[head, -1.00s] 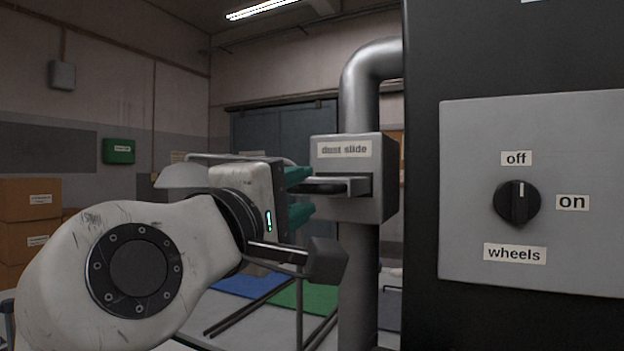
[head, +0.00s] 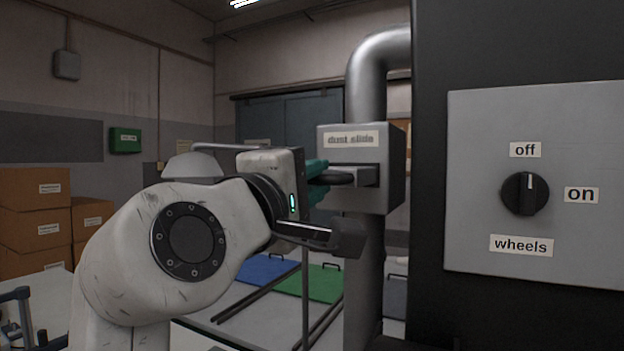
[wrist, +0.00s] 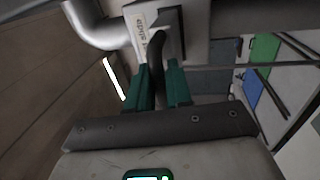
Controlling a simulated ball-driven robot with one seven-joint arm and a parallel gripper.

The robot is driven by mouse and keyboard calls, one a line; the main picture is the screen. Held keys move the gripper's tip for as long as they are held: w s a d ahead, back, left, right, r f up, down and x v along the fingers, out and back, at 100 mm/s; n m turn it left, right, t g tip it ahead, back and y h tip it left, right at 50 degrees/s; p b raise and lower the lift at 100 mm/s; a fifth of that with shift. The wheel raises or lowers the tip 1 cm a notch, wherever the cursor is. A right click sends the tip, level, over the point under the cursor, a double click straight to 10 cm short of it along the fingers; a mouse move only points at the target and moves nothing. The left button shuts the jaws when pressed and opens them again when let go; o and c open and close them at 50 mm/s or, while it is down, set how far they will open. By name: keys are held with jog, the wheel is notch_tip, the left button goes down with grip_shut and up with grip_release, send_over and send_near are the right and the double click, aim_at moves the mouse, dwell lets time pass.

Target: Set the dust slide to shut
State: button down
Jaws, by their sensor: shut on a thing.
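The dust slide is a grey box (head: 393,148) on a vertical metal pipe, with a label reading "dust slide" on its front. A dark handle (head: 340,178) sticks out to the left from a grey plate on the box. My gripper (head: 318,183) has its green fingers closed on this handle from the left. In the wrist view the fingers (wrist: 158,88) lie on both sides of the dark handle (wrist: 156,62), just below the box. The handle's tip is partly hidden between the fingers.
A dark cabinet stands at the right with a grey panel (head: 470,230) and a black wheels knob (head: 525,193). The metal pipe (head: 380,55) bends into the cabinet. Blue (head: 265,268) and green (head: 318,283) mats lie below. Cardboard boxes (head: 35,210) are stacked at the left.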

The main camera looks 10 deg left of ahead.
dwell(0.3)
jog(key=p+x, duration=0.1)
jog(key=x, duration=0.3)
jog(key=f+p+x, duration=0.1)
jog(key=x, duration=0.2)
jog(key=shift+w+f+p, duration=0.1)
jog(key=shift+w+p, duration=0.1)
jog(key=shift+p, duration=0.15)
jog(key=c, duration=1.2)
grip_release()
jog(key=shift+w+d, duration=0.1)
jog(key=shift+w, duration=0.05)
jog(key=b+v, duration=0.3)
jog(key=v, duration=0.8)
